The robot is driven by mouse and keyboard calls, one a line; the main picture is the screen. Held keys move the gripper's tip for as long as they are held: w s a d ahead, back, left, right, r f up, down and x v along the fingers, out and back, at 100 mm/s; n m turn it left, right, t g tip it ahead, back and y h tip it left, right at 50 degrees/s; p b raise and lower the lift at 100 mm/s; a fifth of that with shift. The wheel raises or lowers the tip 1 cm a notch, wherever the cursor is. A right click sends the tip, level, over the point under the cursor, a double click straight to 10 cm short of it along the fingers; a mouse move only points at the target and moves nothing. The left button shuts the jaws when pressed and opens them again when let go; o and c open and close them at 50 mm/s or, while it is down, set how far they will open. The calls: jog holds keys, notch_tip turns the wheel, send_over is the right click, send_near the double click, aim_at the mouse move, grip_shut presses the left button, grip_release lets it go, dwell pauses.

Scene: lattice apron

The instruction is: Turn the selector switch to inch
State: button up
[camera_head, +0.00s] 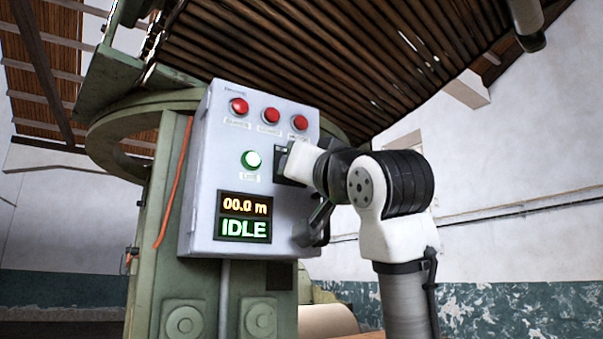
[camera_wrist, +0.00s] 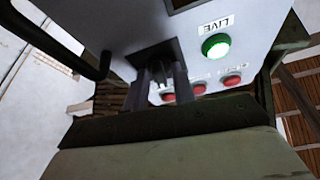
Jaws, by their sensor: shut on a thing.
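The selector switch's dark plate (camera_head: 281,154) is on the right side of the grey control panel (camera_head: 205,180), right of the green button. My gripper (camera_head: 287,166) reaches it from the right and hides most of it, including the knob and its position marks. In the wrist view, which shows the panel upside down, my gripper's two dark fingers (camera_wrist: 164,88) are at the dark switch plate (camera_wrist: 153,55), shut on the switch's knob. The knob is mostly hidden between them, and its pointing direction cannot be read.
Several red buttons (camera_head: 271,115) and a lit green button (camera_head: 251,160) labelled LIVE sit on the panel. A display (camera_head: 243,217) reads "00.0 m" and "IDLE". A black handle (camera_wrist: 62,47) projects near the switch. Green machine framework (camera_head: 160,230) stands behind.

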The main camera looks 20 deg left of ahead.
jog(key=shift+s+a+r+m+t+h, duration=0.1)
jog(key=shift+m+t+h, duration=0.45)
jog(key=shift+m, duration=1.1)
jog(key=shift+d+f+m+t+h, duration=0.1)
jog(key=shift+m+t+h, duration=0.1)
jog(key=shift+m+h, duration=1.05)
jog(key=shift+s+a+r+m+t+h, duration=0.1)
jog(key=shift+m+t+h, duration=0.25)
jog(key=shift+m, duration=1.65)
jog(key=o, duration=0.7)
jog(key=b+v, duration=0.6)
jog(key=v, duration=0.7)
jog(key=shift+s+d, duration=0.2)
jog(key=shift+s, duration=0.05)
